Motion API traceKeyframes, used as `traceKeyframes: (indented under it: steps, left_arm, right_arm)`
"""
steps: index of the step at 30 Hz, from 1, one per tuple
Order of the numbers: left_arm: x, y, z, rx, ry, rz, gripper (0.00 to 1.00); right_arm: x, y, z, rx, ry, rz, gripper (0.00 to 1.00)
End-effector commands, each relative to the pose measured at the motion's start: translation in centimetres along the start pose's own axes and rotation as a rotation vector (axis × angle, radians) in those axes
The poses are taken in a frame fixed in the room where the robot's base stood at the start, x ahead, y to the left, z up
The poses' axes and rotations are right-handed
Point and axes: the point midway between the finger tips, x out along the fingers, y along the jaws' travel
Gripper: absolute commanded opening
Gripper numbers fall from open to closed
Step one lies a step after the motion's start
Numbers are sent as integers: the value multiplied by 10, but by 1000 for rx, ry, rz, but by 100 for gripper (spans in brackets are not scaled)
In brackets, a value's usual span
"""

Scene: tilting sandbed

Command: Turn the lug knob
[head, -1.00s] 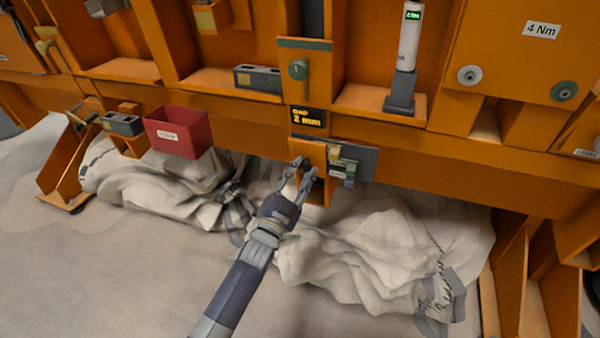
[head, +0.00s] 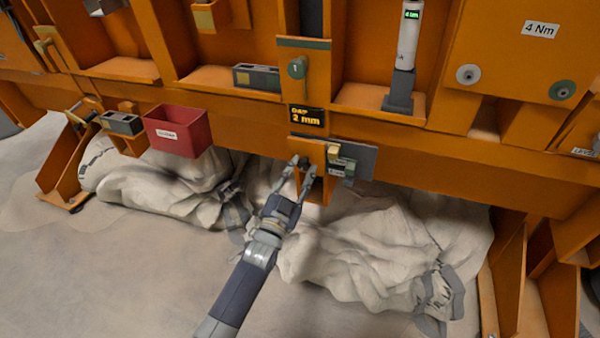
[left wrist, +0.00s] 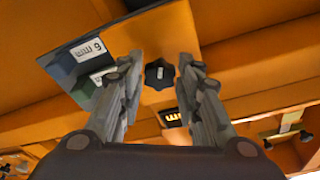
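A dark, star-shaped lug knob (left wrist: 158,74) sits on an orange plate in the left wrist view. It lies between the fingertips of my left gripper (left wrist: 161,62), with a visible space on both sides. In the head view my open left gripper (head: 303,167) is at the small orange bracket (head: 309,149) under the "2 mm" display (head: 307,117). The knob is mostly hidden by the fingers there. I cannot tell how far the fingertips are from the plate. My right gripper is not in view.
A red bin (head: 178,131) hangs to the left. Pale crumpled sacks (head: 350,255) lie below.

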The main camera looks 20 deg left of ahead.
Motion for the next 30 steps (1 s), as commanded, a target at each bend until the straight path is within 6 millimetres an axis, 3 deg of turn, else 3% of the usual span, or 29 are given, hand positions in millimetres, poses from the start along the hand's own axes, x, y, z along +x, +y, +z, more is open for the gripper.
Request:
traceKeyframes:
  steps: [14,30]
  left_arm:
    - [-6,1,1,1,-1,1,49]
    - [-102,0,1,1,-2,1,49]
  right_arm:
    - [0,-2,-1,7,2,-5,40]
    - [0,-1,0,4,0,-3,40]
